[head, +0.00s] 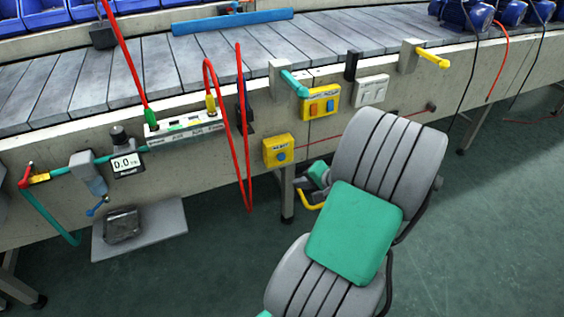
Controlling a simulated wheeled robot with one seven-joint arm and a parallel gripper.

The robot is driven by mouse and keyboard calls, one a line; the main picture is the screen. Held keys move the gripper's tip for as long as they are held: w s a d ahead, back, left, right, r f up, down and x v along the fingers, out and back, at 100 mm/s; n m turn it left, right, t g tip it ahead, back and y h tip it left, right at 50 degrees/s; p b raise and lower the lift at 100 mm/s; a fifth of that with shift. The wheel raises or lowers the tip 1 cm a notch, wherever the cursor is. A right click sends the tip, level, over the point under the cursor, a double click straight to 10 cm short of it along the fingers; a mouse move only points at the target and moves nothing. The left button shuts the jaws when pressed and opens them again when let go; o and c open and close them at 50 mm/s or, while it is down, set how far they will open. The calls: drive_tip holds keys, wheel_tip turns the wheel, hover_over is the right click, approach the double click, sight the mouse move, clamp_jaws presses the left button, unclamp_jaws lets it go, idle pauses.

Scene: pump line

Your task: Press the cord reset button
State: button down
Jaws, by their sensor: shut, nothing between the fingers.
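The cord reset button is a blue round button (281,155) on a small yellow box (271,144) with dark lettering, fixed to the conveyor's side beam. A thin red cord (350,132) runs right from the box along the beam. My grey arm with a green pad rises in front of the beam. My gripper (312,201) shows only in part left of the arm, as yellow pieces below a green-capped wrist. It is shut and empty, below and right of the yellow box and apart from it in the picture. The rest of the wrist is hidden behind my arm.
A larger yellow box (321,102) with orange and blue buttons is above right, beside a white switch panel (372,90). Red hoses (243,150) hang left of the reset box. A conveyor leg (287,195) stands below it.

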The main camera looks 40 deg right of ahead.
sight(281, 157)
drive_tip(key=w+d+b, duration=0.1)
drive_tip(key=w+d, duration=0.1)
drive_tip(key=w, duration=0.6)
drive_tip(key=shift+w+d, duration=0.2)
drive_tip(key=shift+w, duration=0.05)
idle(1.9)
drive_tip(key=shift+w+d, duration=0.15)
drive_tip(key=shift+w, duration=0.25)
drive_tip(key=shift+w+d, duration=0.15)
drive_tip(key=shift+w, duration=0.25)
idle(0.4)
drive_tip(key=shift+s, duration=0.1)
drive_tip(key=shift+s+a+p, duration=0.25)
drive_tip(key=shift+s+p, duration=0.25)
drive_tip(key=shift+s, duration=0.25)
